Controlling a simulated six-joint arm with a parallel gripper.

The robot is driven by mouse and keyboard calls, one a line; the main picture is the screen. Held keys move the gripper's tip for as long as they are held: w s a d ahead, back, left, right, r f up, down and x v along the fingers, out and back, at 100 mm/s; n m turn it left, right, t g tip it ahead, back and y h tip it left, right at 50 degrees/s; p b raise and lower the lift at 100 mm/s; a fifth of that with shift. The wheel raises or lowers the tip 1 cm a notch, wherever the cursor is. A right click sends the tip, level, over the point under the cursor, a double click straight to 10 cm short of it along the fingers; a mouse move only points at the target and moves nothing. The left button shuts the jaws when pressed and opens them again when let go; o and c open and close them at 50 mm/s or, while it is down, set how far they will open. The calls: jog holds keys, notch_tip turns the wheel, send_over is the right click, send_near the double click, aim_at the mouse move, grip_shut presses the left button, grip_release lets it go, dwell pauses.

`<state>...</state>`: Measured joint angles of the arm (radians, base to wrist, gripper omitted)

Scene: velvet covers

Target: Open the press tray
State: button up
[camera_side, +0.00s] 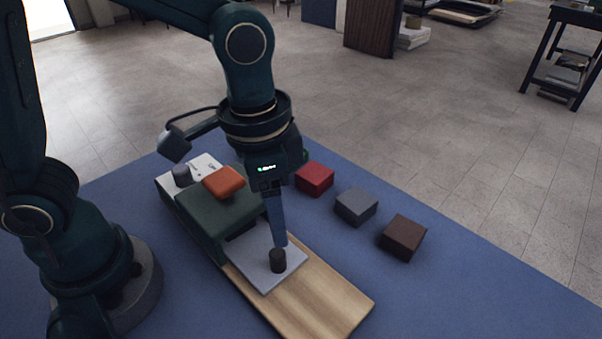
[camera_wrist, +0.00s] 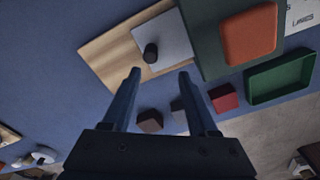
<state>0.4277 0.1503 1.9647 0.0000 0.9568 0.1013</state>
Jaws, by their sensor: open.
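The press tray (camera_side: 262,268) is a light grey plate with a dark round knob (camera_side: 278,261) on top. It projects from under the dark green press body (camera_side: 212,218) over a wooden base. In the wrist view the tray (camera_wrist: 173,36) and its knob (camera_wrist: 151,53) lie just beyond my fingertips. An orange cushion-like block (camera_side: 224,182) sits on the press body. My gripper (camera_side: 281,243) points down by the knob, open and empty. In the wrist view the gripper (camera_wrist: 159,72) has its fingers apart, with the knob nearer the left finger. I cannot tell whether either finger touches it.
Red (camera_side: 315,179), grey (camera_side: 356,206) and brown (camera_side: 403,237) blocks stand in a row right of the press. A green open tray (camera_wrist: 281,78) shows in the wrist view. The wooden base (camera_side: 318,297) is bare in front of the press tray.

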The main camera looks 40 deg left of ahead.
aim_at(277, 253)
jog(key=shift+s+d+f+m+g, duration=0.2)
jog(key=shift+s+d+f, duration=0.1)
jog(key=shift+f, duration=0.35)
jog(key=shift+s+d+f+m+g, duration=0.2)
jog(key=shift+s+d+f, duration=0.1)
jog(key=shift+f, duration=2.55)
grip_shut()
jog(key=shift+r, duration=0.1)
